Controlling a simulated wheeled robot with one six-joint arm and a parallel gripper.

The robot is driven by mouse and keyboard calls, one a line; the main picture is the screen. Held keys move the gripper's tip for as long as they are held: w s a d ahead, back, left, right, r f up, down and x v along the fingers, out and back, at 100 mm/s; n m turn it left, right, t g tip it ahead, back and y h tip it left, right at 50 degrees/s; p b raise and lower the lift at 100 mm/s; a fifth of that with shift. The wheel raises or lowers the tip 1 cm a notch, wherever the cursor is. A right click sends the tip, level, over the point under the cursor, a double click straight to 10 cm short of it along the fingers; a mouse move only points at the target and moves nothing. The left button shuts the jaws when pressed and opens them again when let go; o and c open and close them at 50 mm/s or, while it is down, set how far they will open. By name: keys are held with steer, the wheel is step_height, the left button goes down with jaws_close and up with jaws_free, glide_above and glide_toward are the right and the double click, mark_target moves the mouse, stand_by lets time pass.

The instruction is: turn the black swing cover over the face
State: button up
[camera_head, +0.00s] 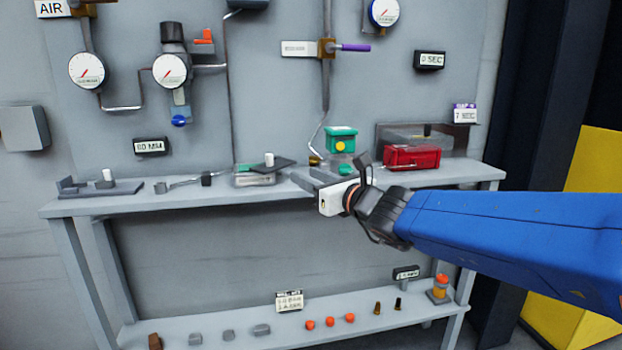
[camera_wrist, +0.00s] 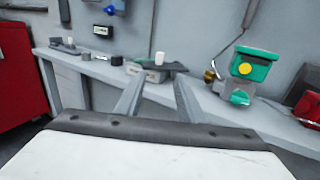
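The black swing cover appears to be the dark flat plate (camera_head: 272,164) with an upright white peg (camera_head: 269,158), on a low grey block (camera_head: 254,180) on the bench. The plate sticks out past the block's right side; part of the block's top shows at left, probably the face, too small to be sure. In the wrist view the plate (camera_wrist: 174,67) and block (camera_wrist: 146,75) are ahead, beyond my fingertips. My gripper (camera_wrist: 157,90) is open and empty, its fingers apart. In the head view my gripper (camera_head: 307,180) is right of the plate, not visibly touching it.
A green unit with a yellow button (camera_head: 340,146) and a red box (camera_head: 412,158) stand right of the block. A rod-like tool (camera_head: 182,184) and a grey fixture (camera_head: 100,188) lie left. Gauges and pipes line the wall behind. A lower shelf (camera_head: 220,328) holds small parts.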

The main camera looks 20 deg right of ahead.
steer(key=shift+s+d, duration=0.1)
steer(key=shift+s, duration=0.15)
steer(key=shift+c, duration=0.5)
steer(key=shift+w, duration=0.1)
steer(key=c, duration=0.6)
steer(key=shift+w+d+r, duration=0.15)
steer(key=shift+w+r, duration=0.1)
steer(key=shift+w, duration=0.1)
jaws_close()
steer(key=n+g+y, duration=0.5)
steer(key=n+y, duration=0.1)
steer(key=y, duration=0.2)
glide_toward(271, 159)
steer(key=x, duration=0.6)
steer(key=shift+w, duration=0.3)
